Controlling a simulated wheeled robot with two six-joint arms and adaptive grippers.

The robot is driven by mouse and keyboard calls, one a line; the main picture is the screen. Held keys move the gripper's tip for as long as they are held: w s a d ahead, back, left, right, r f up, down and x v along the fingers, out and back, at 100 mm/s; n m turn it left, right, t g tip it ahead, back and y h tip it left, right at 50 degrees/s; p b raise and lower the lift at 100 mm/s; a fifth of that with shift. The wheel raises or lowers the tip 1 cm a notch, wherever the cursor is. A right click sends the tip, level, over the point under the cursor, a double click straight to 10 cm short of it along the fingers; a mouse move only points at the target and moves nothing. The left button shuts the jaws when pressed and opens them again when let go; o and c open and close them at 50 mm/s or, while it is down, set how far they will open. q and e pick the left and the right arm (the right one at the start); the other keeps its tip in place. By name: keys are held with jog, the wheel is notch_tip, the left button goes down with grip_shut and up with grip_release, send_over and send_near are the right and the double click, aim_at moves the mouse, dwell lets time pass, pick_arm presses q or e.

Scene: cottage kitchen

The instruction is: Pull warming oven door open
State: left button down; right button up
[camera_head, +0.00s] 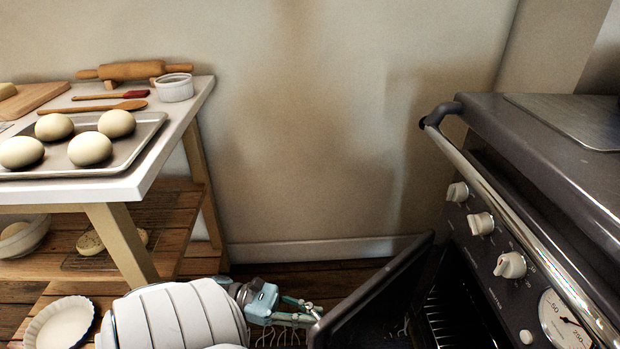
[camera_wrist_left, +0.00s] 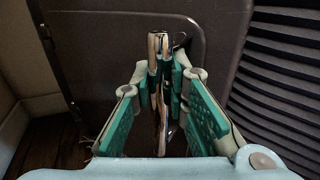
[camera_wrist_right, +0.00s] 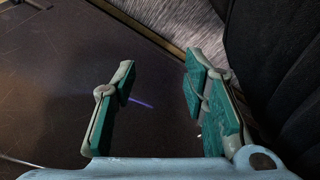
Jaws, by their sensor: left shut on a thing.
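The oven door (camera_head: 372,300) is a dark panel low on the front of the range (camera_head: 545,160). It stands partly open, with the dark cavity and rack bars (camera_head: 440,318) showing behind it. My left gripper (camera_head: 312,312) is at the door's outer face, low in the head view. In the left wrist view my left gripper (camera_wrist_left: 166,72) is shut on a shiny upright door handle (camera_wrist_left: 159,100), in front of the brown door panel (camera_wrist_left: 100,60). My right gripper (camera_wrist_right: 158,85) shows only in its wrist view, open and empty above a dark surface.
A metal towel rail (camera_head: 520,225) and cream knobs (camera_head: 480,223) run along the range front. A table (camera_head: 150,180) with a tray of dough balls (camera_head: 115,165) stands at the left. A bare wall (camera_head: 330,120) lies between them. A ribbed vent panel (camera_wrist_left: 285,70) is beside the door.

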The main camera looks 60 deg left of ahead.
dwell(0.3)
pick_arm(q)
jog(key=c, duration=1.6)
grip_release()
jog(key=shift+f, duration=0.1)
jog(key=shift+o, duration=0.2)
notch_tip(320, 180, up, 10)
jog(key=shift+r, duration=0.1)
